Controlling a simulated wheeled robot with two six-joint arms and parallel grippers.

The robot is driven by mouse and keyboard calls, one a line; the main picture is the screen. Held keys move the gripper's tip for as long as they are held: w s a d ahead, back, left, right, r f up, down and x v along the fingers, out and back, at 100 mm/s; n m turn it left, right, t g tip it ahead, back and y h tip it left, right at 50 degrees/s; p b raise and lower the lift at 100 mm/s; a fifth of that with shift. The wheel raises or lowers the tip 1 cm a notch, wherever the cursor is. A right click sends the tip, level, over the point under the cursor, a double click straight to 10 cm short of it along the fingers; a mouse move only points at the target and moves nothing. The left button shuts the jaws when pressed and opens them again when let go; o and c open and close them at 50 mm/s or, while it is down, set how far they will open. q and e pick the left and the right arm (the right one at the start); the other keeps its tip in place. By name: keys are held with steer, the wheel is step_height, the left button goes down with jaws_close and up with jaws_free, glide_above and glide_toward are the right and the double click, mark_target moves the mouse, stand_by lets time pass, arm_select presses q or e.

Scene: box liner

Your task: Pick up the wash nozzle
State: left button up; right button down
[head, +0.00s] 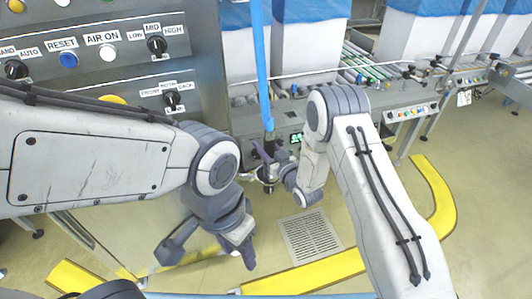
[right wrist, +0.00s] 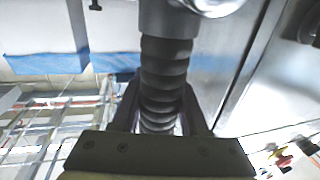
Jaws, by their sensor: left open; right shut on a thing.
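The wash nozzle (head: 268,176) hangs upright at the lower end of a blue hose (head: 263,65) in the head view. In the right wrist view, its black ribbed grip (right wrist: 163,85) stands between my right gripper's fingers, with a shiny metal part above it. My right gripper (head: 268,156) is shut on the nozzle; its fingers partly hide it in the head view. My left gripper (head: 208,252) is open and empty, lower and to the left of the nozzle, apart from it.
A control panel (head: 120,75) with knobs and buttons stands at the left. A roller conveyor (head: 365,72) carries white boxes (head: 410,45) with blue liners behind. A floor grate (head: 310,236) and yellow floor barriers (head: 305,275) lie below. Open floor is at the right.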

step_height(320, 180, up, 10)
steer(key=shift+r+b, duration=0.15)
steer(key=shift+b, duration=0.15)
stand_by(0.3)
step_height(320, 180, up, 3)
steer(key=shift+r+p, duration=0.1)
steer(key=shift+p, duration=0.65)
